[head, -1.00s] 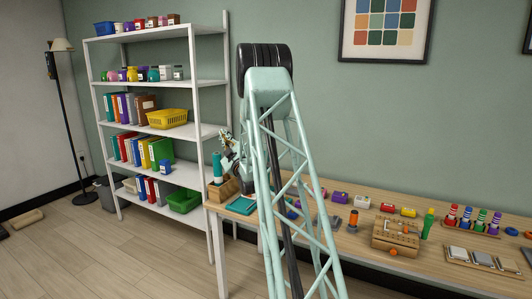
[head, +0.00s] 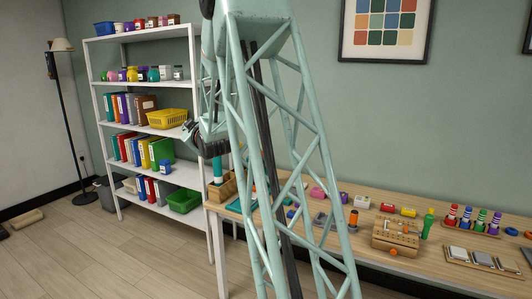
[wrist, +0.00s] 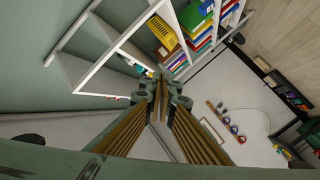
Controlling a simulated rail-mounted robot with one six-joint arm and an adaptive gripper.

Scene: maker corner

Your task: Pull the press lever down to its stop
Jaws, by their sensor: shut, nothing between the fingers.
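My gripper (head: 187,130) is small in the head view, up in the air in front of the white shelf and left of the table. In the wrist view my gripper (wrist: 161,88) has its fingers together with nothing between them. I cannot make out a press lever for certain. My gripper is well apart from both. My arm's lattice hides part of the table's left half.
The wooden table (head: 375,193) runs along the green wall, with coloured blocks, a green bottle (head: 428,223) and a rack of striped pegs (head: 473,220). A white shelf (head: 160,87) with bins and books stands left of it. The floor in front of the shelf is clear.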

